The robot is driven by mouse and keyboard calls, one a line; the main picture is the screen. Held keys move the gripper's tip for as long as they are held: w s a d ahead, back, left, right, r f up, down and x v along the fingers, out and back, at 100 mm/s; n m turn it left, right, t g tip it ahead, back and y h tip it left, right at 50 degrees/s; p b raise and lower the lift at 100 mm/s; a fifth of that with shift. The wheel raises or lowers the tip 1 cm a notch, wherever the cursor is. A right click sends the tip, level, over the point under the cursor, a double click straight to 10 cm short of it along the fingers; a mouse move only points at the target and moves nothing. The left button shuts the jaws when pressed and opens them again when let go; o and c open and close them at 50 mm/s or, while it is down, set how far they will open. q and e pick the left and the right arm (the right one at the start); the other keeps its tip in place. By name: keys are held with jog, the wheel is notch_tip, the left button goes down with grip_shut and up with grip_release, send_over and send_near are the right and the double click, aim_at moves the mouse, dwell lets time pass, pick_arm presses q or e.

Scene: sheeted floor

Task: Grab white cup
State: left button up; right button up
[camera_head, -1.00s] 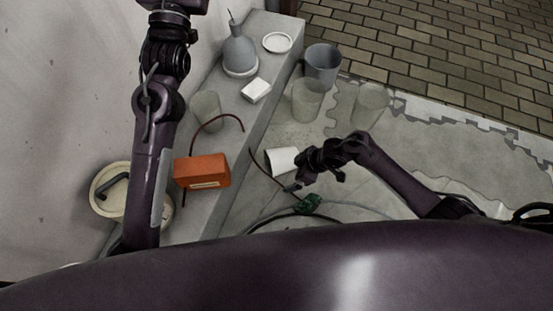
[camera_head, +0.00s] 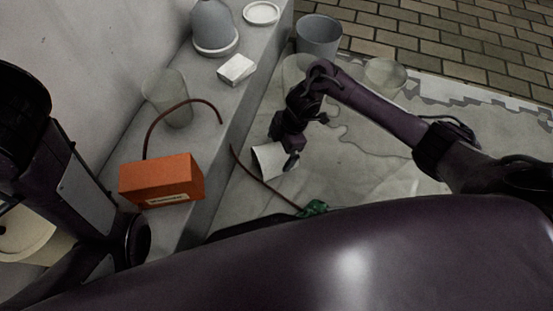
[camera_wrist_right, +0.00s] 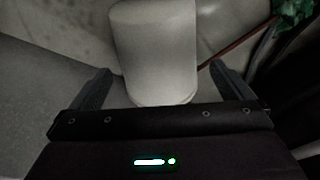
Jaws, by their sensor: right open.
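The white cup (camera_head: 266,160) lies tilted on the sheeted floor beside the grey ledge, partly covered by my right gripper in the head view. My right gripper (camera_head: 284,158) is over the cup, pointing down. In the right wrist view the cup (camera_wrist_right: 153,45) stands between the two spread fingers of the right gripper (camera_wrist_right: 158,75), with a visible gap on each side. The right gripper is open and holds nothing. My left arm shows at the left edge of the head view, but its gripper is out of view.
On the grey ledge (camera_head: 222,112) are an orange box (camera_head: 160,180), a clear glass (camera_head: 166,98), a white block (camera_head: 237,69), a grey flask (camera_head: 214,28) and a white dish (camera_head: 261,13). A grey bucket (camera_head: 319,36) and clear glasses (camera_head: 384,76) stand behind the gripper. A dark red hose (camera_head: 262,183) runs near the cup.

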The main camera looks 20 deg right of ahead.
jog(key=b+x, duration=0.4)
jog(key=shift+w+f, duration=0.1)
jog(key=shift+f, duration=0.3)
jog(key=shift+a+f+b, duration=0.1)
jog(key=shift+f+b, duration=0.25)
jog(key=shift+b, duration=0.2)
jog(key=shift+r, duration=0.1)
jog(key=c, duration=0.7)
